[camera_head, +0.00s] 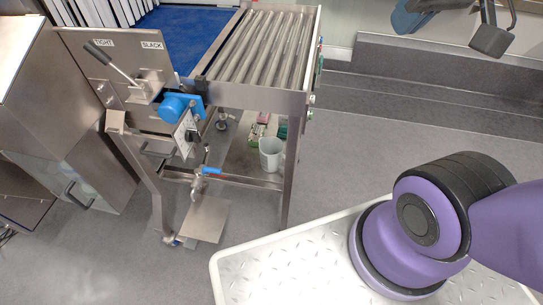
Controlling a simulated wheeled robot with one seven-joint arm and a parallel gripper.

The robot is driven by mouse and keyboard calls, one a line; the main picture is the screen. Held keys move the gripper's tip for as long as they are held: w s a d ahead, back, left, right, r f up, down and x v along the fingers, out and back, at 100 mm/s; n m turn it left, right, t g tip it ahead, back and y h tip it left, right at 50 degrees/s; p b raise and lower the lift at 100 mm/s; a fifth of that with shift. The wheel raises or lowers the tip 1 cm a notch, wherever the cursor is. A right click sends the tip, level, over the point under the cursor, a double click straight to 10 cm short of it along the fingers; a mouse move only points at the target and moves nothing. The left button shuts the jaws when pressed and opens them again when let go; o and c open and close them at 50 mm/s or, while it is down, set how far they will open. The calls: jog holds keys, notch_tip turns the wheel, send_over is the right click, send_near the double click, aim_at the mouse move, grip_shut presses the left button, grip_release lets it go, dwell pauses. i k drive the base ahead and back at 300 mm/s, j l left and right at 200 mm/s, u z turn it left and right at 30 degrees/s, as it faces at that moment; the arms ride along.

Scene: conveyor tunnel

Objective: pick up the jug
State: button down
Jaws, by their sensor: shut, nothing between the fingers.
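The jug (271,153) is white, with a handle on its right side. It stands upright on the lower shelf (242,158) of the conveyor frame, below the rollers. Its opening faces up, and nothing covers it from this view. My gripper is not in view. Only purple and black links of my arm show at the right, well apart from the jug.
The roller conveyor (262,45) stands above the jug, with a metal leg (293,165) close on its right. A blue-handled valve (211,171) and a rail are in front. Grey floor (345,140) to the right is clear.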

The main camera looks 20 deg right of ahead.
aim_at(270, 148)
jog(key=i+l+u, duration=0.1)
jog(key=l, duration=0.75)
jog(key=i+l, duration=0.2)
jog(key=l, duration=0.65)
jog(key=i+l+u, duration=0.15)
jog(key=l, duration=0.7)
jog(key=i+l+u, duration=0.1)
jog(key=l, duration=0.8)
